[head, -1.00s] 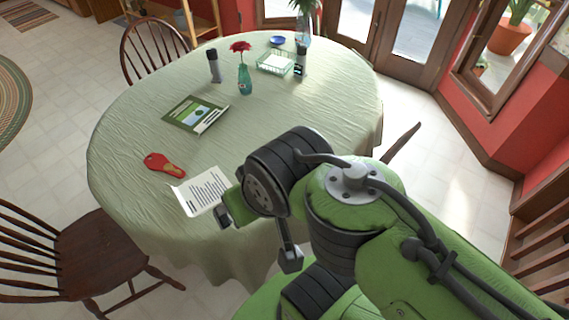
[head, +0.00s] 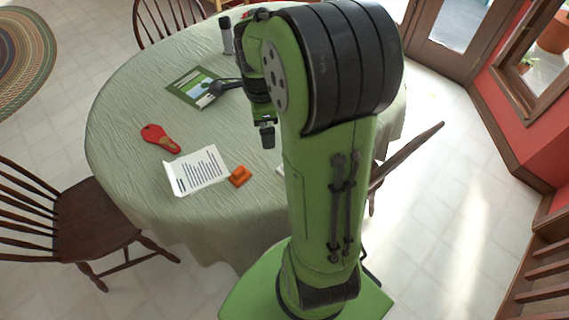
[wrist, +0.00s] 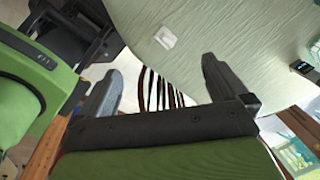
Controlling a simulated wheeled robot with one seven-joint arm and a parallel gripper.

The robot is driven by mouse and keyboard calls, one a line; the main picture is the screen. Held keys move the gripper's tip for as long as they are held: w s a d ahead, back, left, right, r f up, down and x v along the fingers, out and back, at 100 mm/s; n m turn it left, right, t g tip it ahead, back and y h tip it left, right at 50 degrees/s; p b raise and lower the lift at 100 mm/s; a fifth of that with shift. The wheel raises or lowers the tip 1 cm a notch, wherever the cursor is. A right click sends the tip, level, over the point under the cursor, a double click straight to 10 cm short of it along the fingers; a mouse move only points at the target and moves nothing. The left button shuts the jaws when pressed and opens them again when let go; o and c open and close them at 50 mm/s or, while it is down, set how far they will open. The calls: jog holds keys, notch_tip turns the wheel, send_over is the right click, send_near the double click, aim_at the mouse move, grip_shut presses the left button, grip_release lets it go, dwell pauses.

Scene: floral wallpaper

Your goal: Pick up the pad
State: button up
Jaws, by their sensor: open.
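I cannot tell for certain which item is the pad. A small white square item (wrist: 166,37) lies flat on the green tablecloth in the wrist view, beyond my fingertips. In the head view a white edge (head: 281,170) shows beside my arm, which hides the rest; it may be the same item. A printed white sheet (head: 197,171) and a green-covered booklet (head: 192,86) also lie on the table. My gripper (wrist: 160,82) is open and empty, with its fingers apart and touching nothing. In the head view it hangs above the table, partly hidden by my arm.
The table (head: 130,110) also holds a red, paddle-shaped item (head: 160,138), an orange block (head: 239,177) and a dark-topped shaker (head: 226,36). A wooden chair (head: 85,240) stands at left. The table's left side has clear cloth.

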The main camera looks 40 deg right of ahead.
jog(key=w+d+f+m+g+y+b, duration=0.1)
jog(key=d+f+m+b, duration=0.1)
jog(key=d+f+m, duration=0.85)
jog(key=shift+m, duration=0.35)
jog(key=f+b, duration=0.1)
jog(key=f, duration=0.5)
jog(key=a+f, duration=0.1)
jog(key=f, duration=0.4)
jog(key=a+f+b, duration=0.1)
jog(key=f, duration=0.5)
jog(key=shift+f+b, duration=0.3)
jog(key=shift+r, duration=0.1)
jog(key=c, duration=1.1)
jog(key=shift+r, duration=0.1)
notch_tip(320, 180, up, 10)
jog(key=shift+f+p, duration=0.1)
jog(key=shift+p, duration=0.95)
